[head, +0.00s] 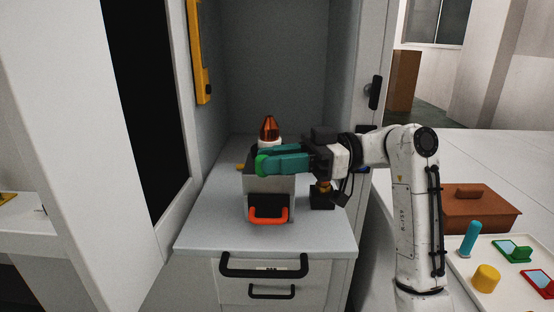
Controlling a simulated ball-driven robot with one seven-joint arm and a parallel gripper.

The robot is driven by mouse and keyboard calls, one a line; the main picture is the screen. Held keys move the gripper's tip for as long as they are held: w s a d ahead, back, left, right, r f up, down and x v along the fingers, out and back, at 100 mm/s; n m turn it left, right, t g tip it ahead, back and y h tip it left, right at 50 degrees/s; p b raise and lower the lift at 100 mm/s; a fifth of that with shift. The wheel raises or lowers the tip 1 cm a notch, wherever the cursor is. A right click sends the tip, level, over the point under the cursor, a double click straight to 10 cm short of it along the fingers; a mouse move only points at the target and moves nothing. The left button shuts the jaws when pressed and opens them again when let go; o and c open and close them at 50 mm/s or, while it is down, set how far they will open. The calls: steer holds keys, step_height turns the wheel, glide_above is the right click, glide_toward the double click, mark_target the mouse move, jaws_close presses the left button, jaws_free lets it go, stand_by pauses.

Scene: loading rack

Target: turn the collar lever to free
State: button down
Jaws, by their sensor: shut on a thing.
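A grey box-shaped unit (256,184) with a dark front and an orange-red handle (268,215) stands on the cabinet shelf. A white collar (270,142) and an amber cone (269,127) sit upright on top of it. My gripper (264,161) reaches in from the right with teal fingers, just in front of the collar. It is shut on a part at the collar, which I take for the collar lever; the fingers hide most of it. The lever's angle cannot be told. A small yellow piece (241,167) shows just left of the fingertips.
The cabinet's side walls stand close on both sides. A yellow bar (200,50) hangs on the left wall. Black drawer handles (263,266) are below the shelf. At right are a brown box (480,211) and a white tray (462,276) with coloured pieces.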

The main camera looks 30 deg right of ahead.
steer(key=c, duration=0.9)
jaws_free()
steer(key=shift+s+a+r+p, duration=0.15)
steer(key=shift+s+r+p, duration=1.15)
steer(key=shift+s+r, duration=0.95)
steer(key=shift+s+a+r+p, duration=0.15)
steer(key=shift+s+r+p, duration=1.2)
steer(key=shift+s+r, duration=0.9)
steer(key=shift+s+a+r+p, duration=0.15)
steer(key=shift+s+r+p, duration=1.15)
steer(key=shift+s+r, duration=0.9)
steer(key=shift+s+f, duration=0.3)
